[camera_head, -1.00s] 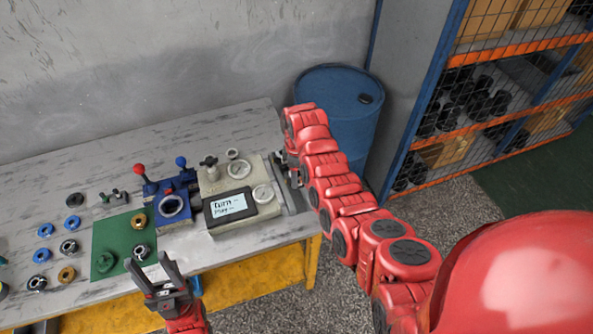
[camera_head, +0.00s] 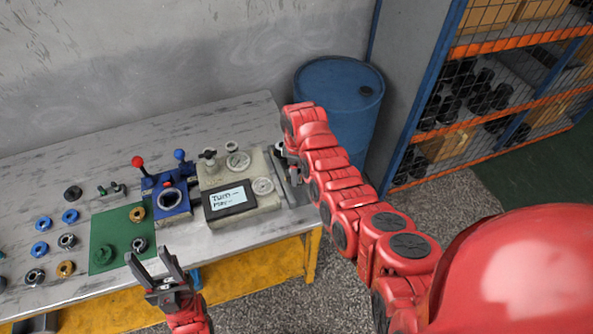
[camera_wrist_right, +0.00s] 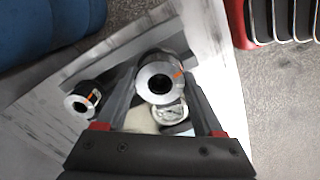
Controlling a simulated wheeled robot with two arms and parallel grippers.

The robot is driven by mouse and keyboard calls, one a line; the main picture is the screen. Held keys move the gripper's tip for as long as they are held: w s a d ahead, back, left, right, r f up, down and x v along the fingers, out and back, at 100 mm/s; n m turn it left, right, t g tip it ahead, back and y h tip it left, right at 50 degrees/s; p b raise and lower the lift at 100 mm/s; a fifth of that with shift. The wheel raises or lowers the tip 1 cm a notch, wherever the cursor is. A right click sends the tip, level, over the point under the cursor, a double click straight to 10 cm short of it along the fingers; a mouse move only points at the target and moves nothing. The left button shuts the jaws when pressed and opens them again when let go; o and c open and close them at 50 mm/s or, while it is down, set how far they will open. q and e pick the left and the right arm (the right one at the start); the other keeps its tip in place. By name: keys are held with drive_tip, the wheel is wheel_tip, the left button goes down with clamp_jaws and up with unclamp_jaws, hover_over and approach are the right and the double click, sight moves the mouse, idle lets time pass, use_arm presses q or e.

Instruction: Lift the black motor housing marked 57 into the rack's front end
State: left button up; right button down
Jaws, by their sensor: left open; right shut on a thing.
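In the head view this gripper is mostly hidden by my right arm, at the bench's right end. A second part (camera_wrist_right: 82,104), with a black body and silver ring face, lies left of the fingers in the right wrist view. My left gripper (camera_head: 152,262) is open and empty over the bench's front edge. A rack (camera_head: 490,100) with orange beams and mesh stands at the right, holding black round parts.
The bench (camera_head: 75,145) carries a green mat (camera_head: 110,225), a blue fixture (camera_head: 170,205), a beige gauge unit (camera_head: 225,178) with a display, and several small rings. A blue barrel (camera_head: 335,95) stands behind its right end. Open floor (camera_head: 285,305) lies in front.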

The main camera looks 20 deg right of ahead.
drive_tip(key=shift+f+b, duration=0.6)
drive_tip(key=shift+f, duration=0.15)
idle(1.2)
drive_tip(key=shift+f+b, duration=0.6)
drive_tip(key=shift+f, duration=0.3)
drive_tip(key=shift+f+b, duration=0.35)
drive_tip(key=shift+f, duration=0.1)
idle(0.4)
unclamp_jaws()
drive_tip(key=shift+r, duration=0.1)
